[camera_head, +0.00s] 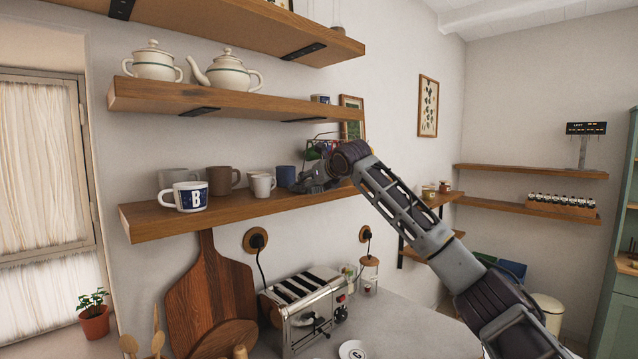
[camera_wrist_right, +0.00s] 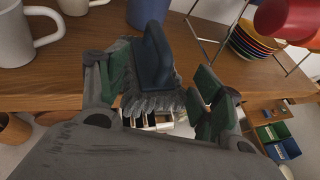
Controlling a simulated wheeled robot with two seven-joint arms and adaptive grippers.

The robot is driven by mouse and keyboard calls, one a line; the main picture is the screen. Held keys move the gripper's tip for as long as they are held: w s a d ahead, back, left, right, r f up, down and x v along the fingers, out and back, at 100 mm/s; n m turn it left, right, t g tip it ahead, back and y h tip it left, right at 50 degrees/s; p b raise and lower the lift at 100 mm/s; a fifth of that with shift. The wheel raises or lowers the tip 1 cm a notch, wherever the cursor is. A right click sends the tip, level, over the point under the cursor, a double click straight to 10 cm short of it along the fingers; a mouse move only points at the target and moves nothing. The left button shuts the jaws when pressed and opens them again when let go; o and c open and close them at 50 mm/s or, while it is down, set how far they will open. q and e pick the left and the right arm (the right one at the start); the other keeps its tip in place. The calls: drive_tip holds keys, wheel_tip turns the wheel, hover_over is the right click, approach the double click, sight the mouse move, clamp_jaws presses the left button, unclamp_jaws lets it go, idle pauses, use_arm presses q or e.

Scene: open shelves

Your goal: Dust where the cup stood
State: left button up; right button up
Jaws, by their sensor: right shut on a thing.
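In the wrist view my right gripper (camera_wrist_right: 156,95) is shut on a brush (camera_wrist_right: 155,60) with a dark blue handle and grey bristles. The bristles lie at or just over the front part of the shelf board; contact is unclear. A navy and white mug (camera_head: 190,197) marked B stands near the shelf's left end. Right of it are a brown mug (camera_head: 222,180), a small white mug (camera_head: 263,186) and a blue cup (camera_head: 286,176). My left gripper is not in view.
A wire rack with colored bowls (camera_wrist_right: 255,42) and a red mug (camera_wrist_right: 285,18) stands right of the brush. Another shelf (camera_head: 220,100) with a teapot (camera_head: 228,72) is above. A toaster (camera_head: 305,305) and cutting board (camera_head: 208,290) are below.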

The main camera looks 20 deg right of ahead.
drive_tip(key=shift+s+a+f, duration=0.1)
drive_tip(key=shift+a+f, duration=0.05)
drive_tip(key=shift+a, duration=0.25)
drive_tip(key=shift+c, duration=0.2)
drive_tip(key=shift+s+a, duration=0.25)
drive_tip(key=shift+a, duration=0.55)
drive_tip(key=shift+s+a, duration=0.25)
drive_tip(key=shift+a, duration=0.5)
drive_tip(key=shift+d+r, duration=0.1)
drive_tip(key=shift+r, duration=0.1)
drive_tip(key=shift+w+d+f, duration=0.1)
drive_tip(key=shift+w+d, duration=0.2)
drive_tip(key=shift+d, duration=0.5)
drive_tip(key=shift+w+d+f, duration=0.1)
drive_tip(key=shift+w+d, duration=0.15)
drive_tip(key=shift+d, duration=0.55)
drive_tip(key=shift+d, duration=0.1)
drive_tip(key=shift+w+d+r, duration=0.1)
drive_tip(key=shift+w+d, duration=0.2)
drive_tip(key=shift+d, duration=0.5)
drive_tip(key=shift+w+d, duration=0.3)
drive_tip(key=shift+d, duration=0.5)
drive_tip(key=shift+a, duration=0.15)
drive_tip(key=shift+s+a, duration=0.3)
drive_tip(key=shift+a, duration=0.5)
drive_tip(key=shift+s+a, duration=0.3)
drive_tip(key=shift+a, duration=0.45)
